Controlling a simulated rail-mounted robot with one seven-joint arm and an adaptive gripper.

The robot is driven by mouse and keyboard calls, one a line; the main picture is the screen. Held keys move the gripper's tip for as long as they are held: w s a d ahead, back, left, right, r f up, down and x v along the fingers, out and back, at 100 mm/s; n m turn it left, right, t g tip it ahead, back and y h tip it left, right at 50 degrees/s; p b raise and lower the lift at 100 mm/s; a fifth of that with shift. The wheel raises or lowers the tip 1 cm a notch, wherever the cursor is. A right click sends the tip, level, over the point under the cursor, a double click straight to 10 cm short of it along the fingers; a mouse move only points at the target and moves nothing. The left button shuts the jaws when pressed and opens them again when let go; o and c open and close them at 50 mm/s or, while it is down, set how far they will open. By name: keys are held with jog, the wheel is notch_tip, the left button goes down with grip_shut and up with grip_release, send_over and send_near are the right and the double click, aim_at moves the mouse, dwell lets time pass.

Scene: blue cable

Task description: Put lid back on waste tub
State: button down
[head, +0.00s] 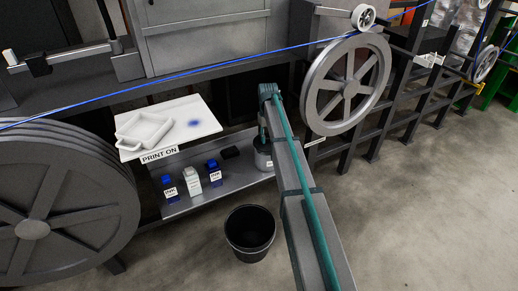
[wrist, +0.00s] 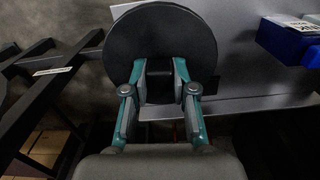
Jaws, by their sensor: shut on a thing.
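My gripper (wrist: 160,82) is shut on the middle of a dark round lid (wrist: 152,38) in the wrist view. The lid's flat top faces the camera and hides whatever is beneath it. In the head view my gripper (head: 262,138) points down at the right end of the lower metal shelf. I cannot tell whether the lid touches the tub's rim.
A white board (head: 200,117) with a tray is above. An open black bucket (head: 250,232) stands on the floor. A blue cable (head: 190,72) crosses higher up.

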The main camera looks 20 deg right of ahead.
aim_at(267, 142)
jog(key=shift+n, duration=0.3)
jog(key=w, duration=0.1)
jog(key=w+d, duration=0.1)
jog(key=w, duration=0.2)
jog(key=shift+w+d, duration=0.25)
jog(key=shift+s+f+b, duration=0.1)
jog(key=shift+f+b, duration=1.25)
jog(key=shift+f, duration=1.85)
jog(key=shift+f+p, duration=0.15)
jog(key=shift+p, duration=0.3)
jog(key=c, duration=0.9)
grip_release()
jog(key=shift+o, duration=0.4)
